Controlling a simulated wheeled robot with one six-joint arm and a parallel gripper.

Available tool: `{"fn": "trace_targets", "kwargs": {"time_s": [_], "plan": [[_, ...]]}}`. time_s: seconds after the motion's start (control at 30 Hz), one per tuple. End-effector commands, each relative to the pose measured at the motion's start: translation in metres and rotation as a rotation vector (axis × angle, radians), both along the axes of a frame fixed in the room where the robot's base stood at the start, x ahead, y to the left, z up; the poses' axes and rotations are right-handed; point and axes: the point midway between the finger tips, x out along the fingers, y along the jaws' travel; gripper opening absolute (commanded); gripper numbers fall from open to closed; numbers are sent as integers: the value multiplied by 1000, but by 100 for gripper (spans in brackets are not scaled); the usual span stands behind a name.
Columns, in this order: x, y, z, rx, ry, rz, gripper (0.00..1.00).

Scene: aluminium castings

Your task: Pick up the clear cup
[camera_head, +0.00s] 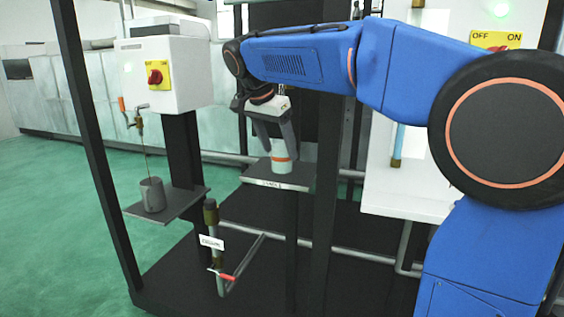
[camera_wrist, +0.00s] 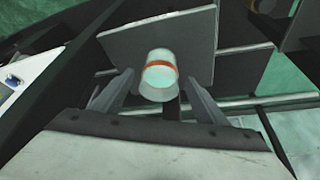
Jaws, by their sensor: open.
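The clear cup (camera_head: 281,157) is pale and translucent with an orange band around it. It stands upright on a small grey shelf (camera_head: 277,182) with a label on its front edge. My gripper (camera_head: 272,149) reaches down over the shelf, its fingers apart on either side of the cup. In the wrist view the cup (camera_wrist: 158,76) shows between the two open fingers of my gripper (camera_wrist: 160,84), with a gap on each side. The cup's contents cannot be made out clearly.
A grey cup (camera_head: 152,194) stands on another shelf (camera_head: 178,205) at the left, under a tap (camera_head: 136,116). A white switch box (camera_head: 163,72) is above it. Dark frame posts (camera_head: 97,140) and a labelled pipe with a red-handled valve (camera_head: 214,245) stand nearby. Green floor (camera_head: 60,210) is open at left.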

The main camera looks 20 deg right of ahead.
Motion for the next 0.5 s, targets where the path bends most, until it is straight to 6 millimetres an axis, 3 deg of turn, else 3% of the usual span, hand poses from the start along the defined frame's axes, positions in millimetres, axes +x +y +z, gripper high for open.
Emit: {"fn": "trace_targets", "kwargs": {"time_s": [0.23,0.5], "plan": [[7,-11,-30,-1,2,-1,67],[8,-14,-37,0,0,0,67]]}}
